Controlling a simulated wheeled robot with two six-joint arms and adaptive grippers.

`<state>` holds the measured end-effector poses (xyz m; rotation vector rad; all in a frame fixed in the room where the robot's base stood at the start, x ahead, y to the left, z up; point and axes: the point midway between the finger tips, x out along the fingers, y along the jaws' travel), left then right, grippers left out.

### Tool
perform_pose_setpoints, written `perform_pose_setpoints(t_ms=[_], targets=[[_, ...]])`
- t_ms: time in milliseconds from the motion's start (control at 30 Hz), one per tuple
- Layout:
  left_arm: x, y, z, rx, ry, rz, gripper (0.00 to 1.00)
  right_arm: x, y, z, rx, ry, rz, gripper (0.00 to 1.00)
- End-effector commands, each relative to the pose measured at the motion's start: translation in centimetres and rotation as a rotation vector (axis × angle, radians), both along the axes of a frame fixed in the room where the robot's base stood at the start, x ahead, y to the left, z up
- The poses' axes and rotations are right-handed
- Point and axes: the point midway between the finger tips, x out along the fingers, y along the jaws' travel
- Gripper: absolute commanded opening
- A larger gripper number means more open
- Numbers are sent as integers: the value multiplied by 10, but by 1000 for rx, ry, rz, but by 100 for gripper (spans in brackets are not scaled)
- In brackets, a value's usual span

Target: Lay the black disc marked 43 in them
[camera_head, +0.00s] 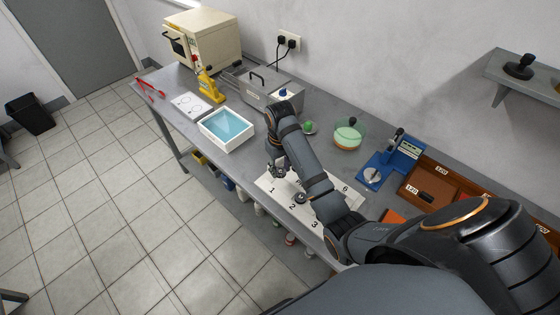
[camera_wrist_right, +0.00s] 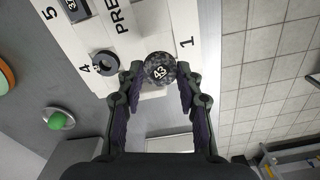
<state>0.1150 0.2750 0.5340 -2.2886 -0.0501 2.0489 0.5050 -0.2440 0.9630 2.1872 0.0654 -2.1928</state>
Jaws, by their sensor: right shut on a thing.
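The black disc marked 43 (camera_wrist_right: 160,70) is between the fingertips of my right gripper (camera_wrist_right: 160,76), which is shut on it. The number faces the wrist camera. The disc is over the white numbered board (camera_wrist_right: 127,48), close to the 1; I cannot tell whether it touches the board. In the head view my right gripper (camera_head: 277,168) is at the board's left end, and I cannot make out the disc there. My right forearm hides part of the board. My left gripper is not in view.
A dark ring-shaped piece (camera_wrist_right: 105,62) is by the 4. A white tray of blue liquid (camera_head: 227,130), a grey box with a handle (camera_head: 272,90), a yellow device (camera_head: 210,88), a green dish (camera_head: 347,137) and a blue instrument (camera_head: 391,160) stand on the bench.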

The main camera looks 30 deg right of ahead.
Motion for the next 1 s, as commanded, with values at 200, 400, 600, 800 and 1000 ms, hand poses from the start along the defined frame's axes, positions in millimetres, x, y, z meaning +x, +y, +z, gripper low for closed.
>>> perform_pose_setpoints(t_ms=[200, 400, 600, 800, 1000], targets=[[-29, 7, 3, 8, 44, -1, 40, 0, 0, 2, 0, 0, 1, 3], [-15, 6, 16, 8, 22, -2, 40, 0, 0, -1, 0, 2, 4, 3], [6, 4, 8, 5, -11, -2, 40, 0, 0, -23, -1, 1, 4, 3], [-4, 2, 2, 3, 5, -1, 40, 0, 0, -42, -1, 1, 4, 3], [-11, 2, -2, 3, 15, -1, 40, 0, 0, -53, -1, 0, 4, 3]])
